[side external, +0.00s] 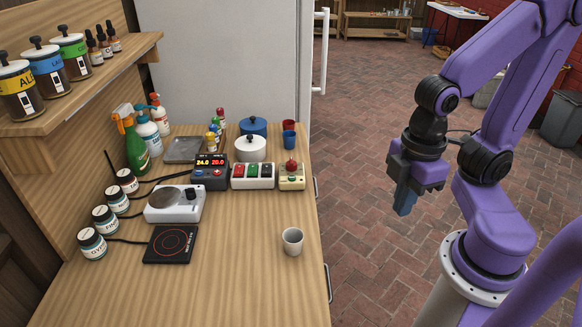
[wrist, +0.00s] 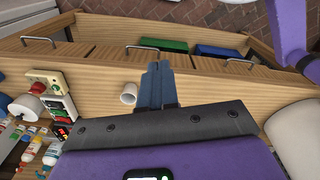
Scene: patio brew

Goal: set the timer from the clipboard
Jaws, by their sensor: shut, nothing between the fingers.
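My gripper (side external: 405,204) hangs pointing down over the brick floor, right of the wooden bench and apart from everything on it. Its blue fingers are together and empty, and they also show in the wrist view (wrist: 156,88). A dark box with a lit display (side external: 210,172) reading 24.0 and 20.0 stands mid-bench. Right of it are a box with coloured rocker switches (side external: 252,176) and a cream box with a red knob (side external: 291,176). I cannot tell which of these, if any, is the timer. I cannot make out a clipboard in either view.
A pale cup (side external: 292,241) stands near the bench's right edge. A black hot plate (side external: 170,244), a white appliance with a round plate (side external: 175,204), labelled jars (side external: 92,244), spray bottles (side external: 135,146) and a white pot (side external: 250,149) occupy the bench. The front middle of the bench is clear.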

